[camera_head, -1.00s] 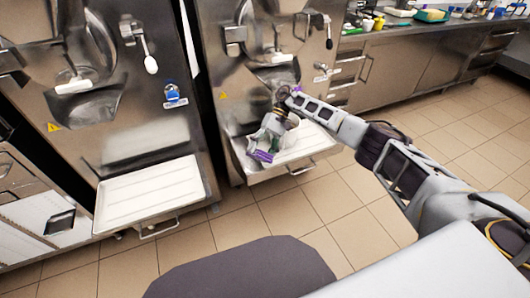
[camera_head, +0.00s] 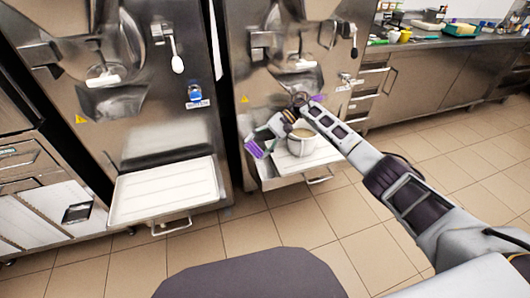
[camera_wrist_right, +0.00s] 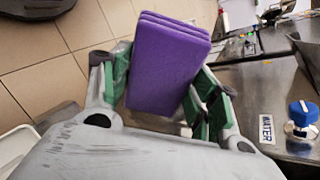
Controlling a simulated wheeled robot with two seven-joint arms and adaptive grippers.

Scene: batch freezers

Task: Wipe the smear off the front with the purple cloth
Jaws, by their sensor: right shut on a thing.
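The purple cloth (camera_head: 257,148) is a thick folded pad. My right gripper (camera_head: 268,137) is shut on it, in front of the right machine's lower front (camera_head: 252,115), above the left edge of its tray. In the right wrist view the cloth (camera_wrist_right: 165,62) stands between the green-padded fingers of the gripper (camera_wrist_right: 160,85). I cannot make out a clear smear on either front; a pale hazy patch (camera_head: 150,140) on the left machine could be a reflection. Whether the cloth touches metal is unclear. My left gripper is not in view.
The left machine has an empty white tray (camera_head: 165,190) jutting out. A blue knob (camera_head: 195,92) and white-handled levers protrude. Tiled floor (camera_head: 290,225) lies open in front.

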